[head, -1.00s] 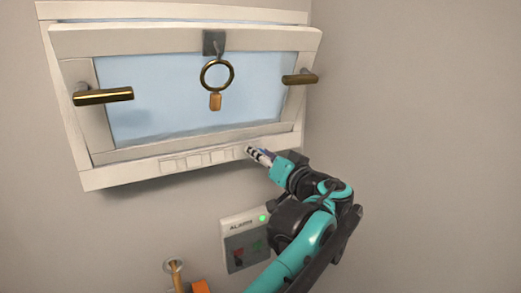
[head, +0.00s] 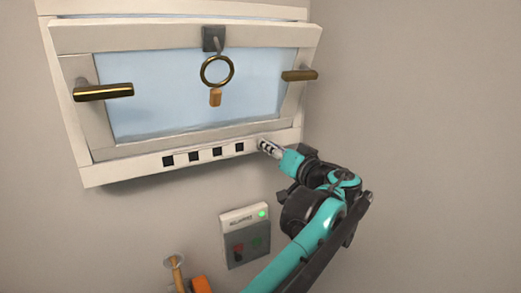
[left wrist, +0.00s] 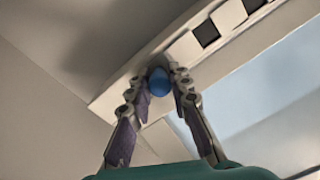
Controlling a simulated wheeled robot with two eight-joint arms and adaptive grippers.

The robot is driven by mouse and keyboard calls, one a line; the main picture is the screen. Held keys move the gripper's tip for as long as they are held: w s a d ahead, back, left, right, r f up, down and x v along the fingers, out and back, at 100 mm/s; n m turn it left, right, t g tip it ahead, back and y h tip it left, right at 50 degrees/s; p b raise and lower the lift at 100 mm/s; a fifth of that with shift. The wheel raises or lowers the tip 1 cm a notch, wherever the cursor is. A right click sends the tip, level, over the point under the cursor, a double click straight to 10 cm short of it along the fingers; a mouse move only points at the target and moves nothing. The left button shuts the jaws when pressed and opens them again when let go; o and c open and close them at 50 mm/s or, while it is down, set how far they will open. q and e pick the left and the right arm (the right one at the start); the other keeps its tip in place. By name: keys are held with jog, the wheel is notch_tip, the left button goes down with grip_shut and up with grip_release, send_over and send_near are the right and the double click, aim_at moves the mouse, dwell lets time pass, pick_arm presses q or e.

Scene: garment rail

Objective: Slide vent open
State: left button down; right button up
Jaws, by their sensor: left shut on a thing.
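The vent (head: 206,154) is a pale strip in the lower window frame, with several dark square slots showing in a row. In the left wrist view, the vent (left wrist: 186,48) shows dark slots beside a blue round knob (left wrist: 158,80). My left gripper (head: 263,146) is at the right end of the vent in the head view. In the left wrist view, my left gripper (left wrist: 160,88) is shut on the knob, one finger on each side. The knob is hidden by the gripper in the head view. My right gripper is in neither view.
The tilted window sash (head: 190,40) has brass handles (head: 104,93) on both sides and a ring pull (head: 217,71) at the top. A grey alarm box (head: 245,240) with a green light is on the wall below. The wall to the right is bare.

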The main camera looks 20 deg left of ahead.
pick_arm(q)
jog(key=shift+w+d, duration=0.15)
jog(key=shift+r, duration=0.1)
jog(key=c, duration=1.4)
grip_release()
jog(key=shift+o, duration=0.2)
jog(key=shift+w+d, duration=0.15)
jog(key=shift+w, duration=0.05)
jog(key=shift+s, duration=0.15)
jog(key=shift+s+d, duration=0.15)
jog(key=shift+s, duration=0.1)
jog(key=v, duration=1.1)
jog(key=shift+d, duration=0.3)
jog(key=shift+w, duration=0.1)
